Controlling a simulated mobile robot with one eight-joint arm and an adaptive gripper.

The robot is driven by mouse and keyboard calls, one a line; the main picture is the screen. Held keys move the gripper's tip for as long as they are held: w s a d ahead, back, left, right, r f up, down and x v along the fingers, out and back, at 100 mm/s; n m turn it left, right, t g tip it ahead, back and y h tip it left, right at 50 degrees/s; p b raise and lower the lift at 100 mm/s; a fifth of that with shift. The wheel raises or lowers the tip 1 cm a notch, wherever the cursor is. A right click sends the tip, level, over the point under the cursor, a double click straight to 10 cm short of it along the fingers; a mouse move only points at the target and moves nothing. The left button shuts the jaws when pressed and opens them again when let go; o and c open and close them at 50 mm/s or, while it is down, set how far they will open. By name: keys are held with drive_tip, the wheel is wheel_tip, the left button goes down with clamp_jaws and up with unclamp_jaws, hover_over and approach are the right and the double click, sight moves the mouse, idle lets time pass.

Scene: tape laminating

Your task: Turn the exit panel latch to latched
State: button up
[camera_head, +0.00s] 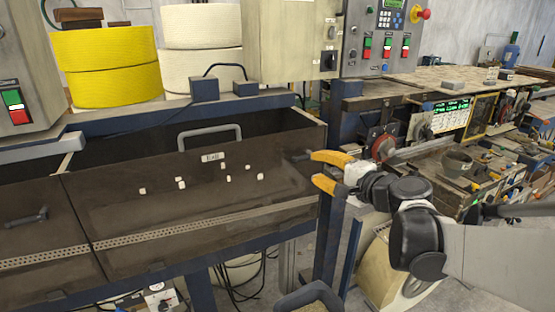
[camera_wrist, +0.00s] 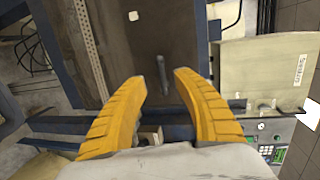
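In the wrist view the latch (camera_wrist: 162,75) lies between and slightly ahead of my fingertips, lengthwise along the gap. My gripper (camera_head: 314,168) has orange fingers and is open around the line of the latch. In the wrist view my gripper (camera_wrist: 160,78) shows clear space on both sides of the latch. No contact is visible.
A second latch (camera_head: 40,215) is on the left panel. A blue frame post (camera_head: 330,235) stands just below my gripper. A control cabinet (camera_head: 292,40) stands above and behind the panel. A cluttered workbench (camera_head: 470,150) is at the right. Yellow and white rolls stand behind.

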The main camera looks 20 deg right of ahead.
drive_tip(key=v, duration=0.2)
drive_tip(key=shift+s, duration=0.3)
drive_tip(key=s+a+f+n+g+b, duration=0.3)
drive_tip(key=s+a+f+n+b, duration=0.15)
drive_tip(key=a+f, duration=0.4)
drive_tip(key=s+a+f+n+g+b, duration=0.4)
drive_tip(key=a+f+n+b, duration=0.15)
drive_tip(key=a+f, duration=0.35)
drive_tip(key=s+f+n+g+h+b, duration=0.1)
drive_tip(key=s+f+n+b, duration=0.3)
drive_tip(key=f, duration=0.5)
drive_tip(key=s+n+h, duration=0.1)
drive_tip(key=s+n, duration=0.1)
drive_tip(key=s, duration=0.1)
drive_tip(key=shift+d, duration=0.25)
drive_tip(key=shift+s+f, duration=0.1)
drive_tip(key=shift+f, duration=0.05)
